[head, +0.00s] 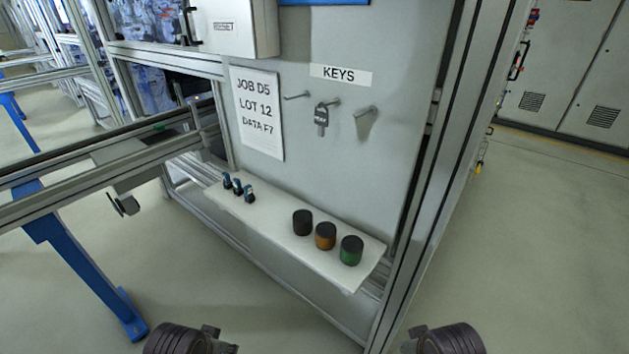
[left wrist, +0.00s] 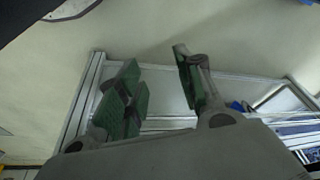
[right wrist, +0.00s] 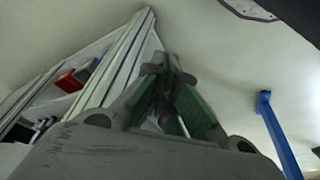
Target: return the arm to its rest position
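My left gripper (left wrist: 158,75) shows in the left wrist view with its two green-padded fingers apart and nothing between them. My right gripper (right wrist: 164,80) shows in the right wrist view with its fingers drawn together at the tips, and I see no object held in it. In the head view, dark rounded parts of my two arms (head: 180,340) (head: 450,340) show at the bottom edge, left and right of centre. The fingers are not visible there. Both arms are apart from the shelf and the panel.
A white shelf (head: 275,230) holds small blue-black items (head: 238,187) and black (head: 303,222), orange (head: 326,236) and green (head: 351,250) cylinders. Above are a key (head: 321,119) on a hook and a paper sign (head: 257,112). A metal post (head: 425,180) stands right; floor is clear in front.

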